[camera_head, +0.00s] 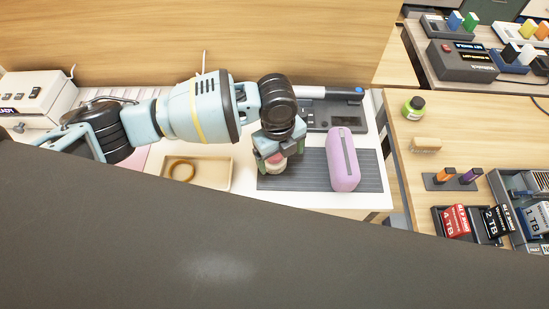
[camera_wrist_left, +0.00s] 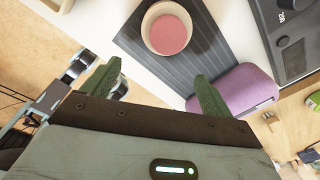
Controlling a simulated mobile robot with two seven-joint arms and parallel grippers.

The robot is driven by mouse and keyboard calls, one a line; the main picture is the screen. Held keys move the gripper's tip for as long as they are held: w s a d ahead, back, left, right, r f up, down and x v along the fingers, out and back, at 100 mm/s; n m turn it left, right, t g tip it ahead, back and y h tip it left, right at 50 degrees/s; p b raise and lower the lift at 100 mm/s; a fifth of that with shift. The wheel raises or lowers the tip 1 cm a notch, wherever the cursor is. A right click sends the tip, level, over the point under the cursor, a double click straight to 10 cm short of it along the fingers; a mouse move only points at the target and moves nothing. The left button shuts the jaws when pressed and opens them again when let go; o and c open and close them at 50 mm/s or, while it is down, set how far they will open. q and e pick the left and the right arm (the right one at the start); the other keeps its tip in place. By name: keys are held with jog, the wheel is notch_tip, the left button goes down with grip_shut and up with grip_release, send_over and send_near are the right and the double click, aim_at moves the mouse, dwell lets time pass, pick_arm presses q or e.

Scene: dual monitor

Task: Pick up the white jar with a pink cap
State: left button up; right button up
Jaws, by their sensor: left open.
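The white jar with a pink cap (camera_head: 276,167) stands on a dark grey ribbed mat (camera_head: 308,182) on the white desk. In the left wrist view the jar (camera_wrist_left: 167,30) shows from above, its round pink top facing the camera. My left gripper (camera_head: 280,157) is over the jar and partly hides it in the head view. In the left wrist view the green fingers (camera_wrist_left: 159,72) are spread apart and empty, with the jar ahead of the gap between them. I cannot tell the exact height between fingertips and jar. My right gripper is not in view.
A purple rounded case (camera_head: 344,160) stands on the mat right of the jar. A beige tray (camera_head: 205,183) with a yellow ring lies to the left. A dark device (camera_head: 335,112) is behind. A side table (camera_head: 415,170) at right holds a green-labelled bottle (camera_head: 413,107) and drives.

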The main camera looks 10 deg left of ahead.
pick_arm(q)
jog(key=shift+w+a+r+m+y, duration=0.2)
jog(key=shift+w+a+r, duration=0.2)
jog(key=shift+w+a, duration=0.2)
jog(key=shift+w+a+r+m+y, duration=0.1)
jog(key=shift+w+a+r+y, duration=0.1)
jog(key=shift+w+a+r, duration=0.3)
jog(key=shift+w+f, duration=0.15)
jog(key=shift+f, duration=1.9)
jog(key=shift+w+f, duration=0.15)
jog(key=shift+f, duration=1.85)
jog(key=c, duration=1.1)
jog(key=shift+r, duration=0.15)
jog(key=shift+c, duration=0.2)
jog(key=shift+r, duration=0.6)
notch_tip(320, 180, up, 2)
jog(key=shift+r, duration=0.2)
jog(key=s+a, duration=0.3)
jog(key=a, duration=0.1)
jog(key=s+a, duration=0.3)
jog(key=s, duration=0.1)
jog(key=s+a+r, duration=0.1)
jog(key=s+a, duration=0.3)
jog(key=shift+a+r, duration=0.1)
jog(key=shift+a, duration=0.25)
